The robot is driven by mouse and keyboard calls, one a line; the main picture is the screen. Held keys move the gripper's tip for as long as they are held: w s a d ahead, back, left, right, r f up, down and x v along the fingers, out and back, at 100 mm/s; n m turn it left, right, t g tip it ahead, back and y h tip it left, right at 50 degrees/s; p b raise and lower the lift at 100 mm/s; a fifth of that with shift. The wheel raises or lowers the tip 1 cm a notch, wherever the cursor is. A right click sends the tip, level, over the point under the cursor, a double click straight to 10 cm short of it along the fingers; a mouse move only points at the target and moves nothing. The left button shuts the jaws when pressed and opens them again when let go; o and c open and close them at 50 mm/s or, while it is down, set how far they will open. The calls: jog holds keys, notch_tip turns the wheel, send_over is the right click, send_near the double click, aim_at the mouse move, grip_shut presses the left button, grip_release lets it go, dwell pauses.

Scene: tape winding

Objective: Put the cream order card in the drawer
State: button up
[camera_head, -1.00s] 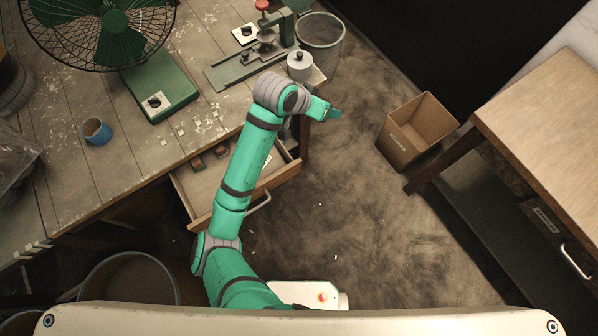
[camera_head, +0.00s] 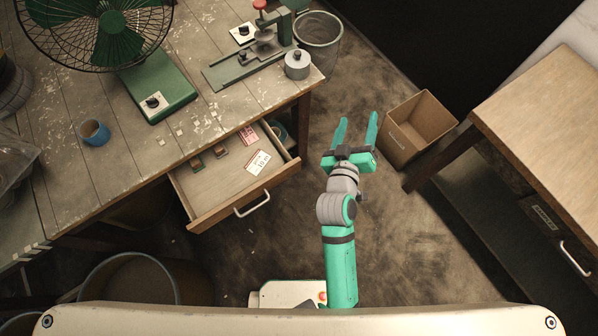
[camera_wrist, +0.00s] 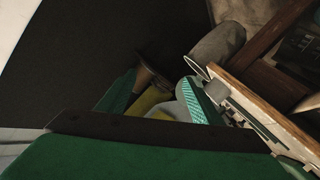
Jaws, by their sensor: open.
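A cream card with dark print (camera_head: 257,162) lies flat on the floor of the open drawer (camera_head: 215,188), toward its right side. A pink-red printed card (camera_head: 249,135) lies behind it in the drawer. My gripper (camera_head: 357,119) is open and empty, right of the drawer and apart from it, above the floor. In the wrist view its two green fingers (camera_wrist: 158,92) are spread with no card between them.
The drawer also holds small brown blocks (camera_head: 197,165) and a round teal item (camera_head: 279,132) at its back right. A cardboard box (camera_head: 416,128) stands right of my gripper. The worn workbench (camera_head: 85,180) carries a fan, blue cup and green press.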

jog(key=s+a+f+y, duration=0.2)
jog(key=s+a+f, duration=0.15)
jog(key=s, duration=0.45)
jog(key=s+a+f+y, duration=0.2)
jog(key=s+a+f, duration=0.15)
jog(key=s, duration=0.45)
jog(key=s+a+r+m, duration=0.2)
jog(key=s+a, duration=0.2)
jog(key=s, duration=0.3)
jog(key=s+a+r+m, duration=0.1)
jog(key=s+a+r, duration=0.1)
jog(key=s+a, duration=0.2)
jog(key=s, duration=0.3)
jog(key=shift+a+r+m+y, duration=0.15)
jog(key=shift+a+m+y, duration=0.1)
jog(key=shift+m+y, duration=0.15)
jog(key=shift+c, duration=0.4)
